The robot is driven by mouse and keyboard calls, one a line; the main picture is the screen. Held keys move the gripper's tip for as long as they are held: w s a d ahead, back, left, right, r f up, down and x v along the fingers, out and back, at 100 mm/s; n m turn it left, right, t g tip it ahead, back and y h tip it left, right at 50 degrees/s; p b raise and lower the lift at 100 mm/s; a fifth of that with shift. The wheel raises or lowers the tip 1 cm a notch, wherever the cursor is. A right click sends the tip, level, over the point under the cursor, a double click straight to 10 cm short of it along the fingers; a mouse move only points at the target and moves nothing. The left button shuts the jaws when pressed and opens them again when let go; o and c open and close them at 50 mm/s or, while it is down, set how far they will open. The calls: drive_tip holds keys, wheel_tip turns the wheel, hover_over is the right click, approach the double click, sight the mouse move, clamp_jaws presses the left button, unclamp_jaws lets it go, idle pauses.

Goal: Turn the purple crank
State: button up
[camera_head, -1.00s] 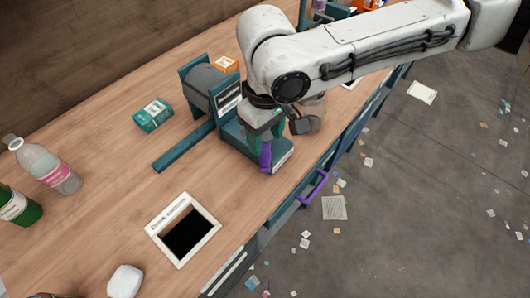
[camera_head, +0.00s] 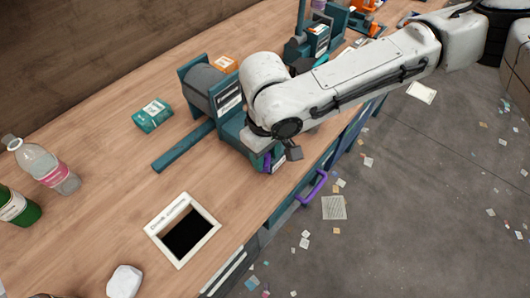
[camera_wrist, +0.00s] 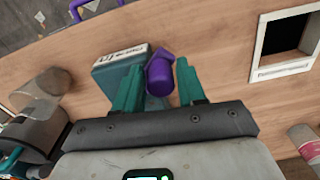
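The purple crank handle (camera_wrist: 160,74) stands at the teal machine (camera_head: 230,128) on the wooden bench. In the head view only a sliver of the crank (camera_head: 267,161) shows; my wrist hides the rest. My gripper (camera_wrist: 158,66) is open in the wrist view, with one teal finger on each side of the crank handle. Narrow gaps show between the handle and both fingers, so it is not clamped. The machine's labelled teal block (camera_wrist: 116,62) lies just behind the left finger. My fingers are mostly hidden in the head view.
A framed square opening (camera_head: 211,239) is cut into the bench. A teal bar (camera_head: 184,146), a teal box (camera_head: 153,115), an orange box (camera_head: 225,64) and a clear bottle (camera_head: 47,166) are on the bench. A purple drawer handle (camera_head: 314,188) juts from the front edge.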

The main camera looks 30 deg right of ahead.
clamp_jaws()
drive_tip(key=shift+a, duration=0.15)
idle(0.4)
